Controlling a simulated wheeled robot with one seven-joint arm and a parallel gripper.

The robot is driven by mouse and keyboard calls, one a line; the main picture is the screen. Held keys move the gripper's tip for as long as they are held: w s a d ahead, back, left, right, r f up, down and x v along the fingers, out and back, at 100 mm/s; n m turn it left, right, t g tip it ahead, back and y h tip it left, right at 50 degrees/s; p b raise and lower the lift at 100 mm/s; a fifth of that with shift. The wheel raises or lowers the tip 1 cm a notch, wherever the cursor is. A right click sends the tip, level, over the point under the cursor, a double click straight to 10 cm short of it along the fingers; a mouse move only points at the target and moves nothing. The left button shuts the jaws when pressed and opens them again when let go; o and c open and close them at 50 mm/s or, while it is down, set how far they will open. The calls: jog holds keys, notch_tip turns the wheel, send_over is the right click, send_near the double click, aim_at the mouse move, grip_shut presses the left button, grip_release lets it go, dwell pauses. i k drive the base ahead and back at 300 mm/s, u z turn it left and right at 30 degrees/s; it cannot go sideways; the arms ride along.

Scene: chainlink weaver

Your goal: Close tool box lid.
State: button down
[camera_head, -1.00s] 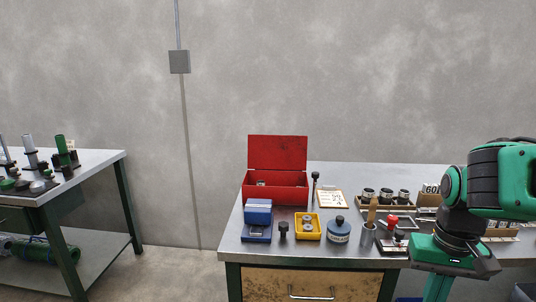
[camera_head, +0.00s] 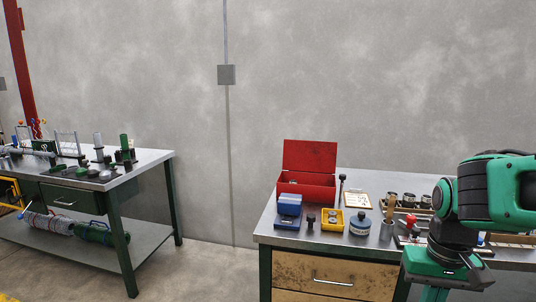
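The red tool box (camera_head: 306,187) stands near the back left corner of the metal-topped workbench (camera_head: 283,235). Its lid (camera_head: 309,156) is open and stands upright along the back edge of the box. The low front wall faces me, and little of the inside shows. My arm is folded at the right side of the picture, well to the right of the tool box and nearer to me. My gripper is not in view.
In front of the box stand a blue case (camera_head: 289,207), a yellow tray (camera_head: 332,219) and a round blue-topped container (camera_head: 360,224). A clipboard (camera_head: 356,200) lies right of the box. Another workbench (camera_head: 123,178) stands left, with open floor between the benches.

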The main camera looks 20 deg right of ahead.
aim_at(299, 155)
jog(key=u, duration=1.1)
jog(key=i, duration=1)
jog(key=z, duration=0.95)
